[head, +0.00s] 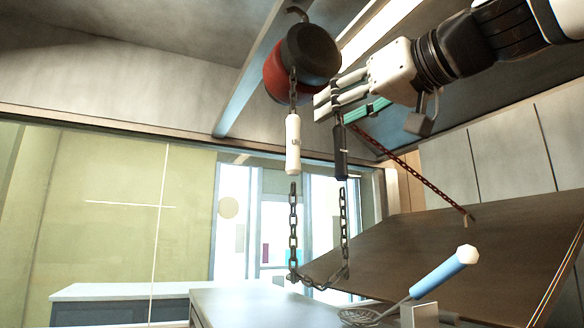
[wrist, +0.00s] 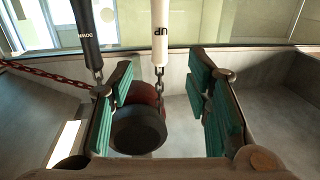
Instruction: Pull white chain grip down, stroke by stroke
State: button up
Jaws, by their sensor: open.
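The white chain grip (head: 293,145) hangs upright on a dark chain below the red and black hoist (head: 302,58). A black chain grip (head: 341,152) hangs to its right. My gripper (head: 322,104) reaches in from the upper right, just right of the white grip's upper end. In the wrist view my gripper (wrist: 164,72) is open, with green pads facing each other and nothing held. There the white grip (wrist: 160,32), marked UP, and its chain line up with the gap, beyond the fingertips. The black grip (wrist: 85,35), marked DOWN, is left of the jaws.
A slack chain loop (head: 320,284) hangs below both grips. A red chain (head: 410,172) runs from near the hoist to a large tilted brown panel (head: 420,240). A pale counter (head: 230,304) lies below.

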aim_at(297, 132)
jog(key=p+x, duration=0.1)
jog(key=x, duration=0.6)
jog(key=p+x, duration=0.2)
jog(key=x, duration=0.4)
jog(key=shift+w+a+r, duration=0.15)
jog(key=shift+w+r, duration=0.05)
jog(key=shift+w, duration=0.2)
grip_shut()
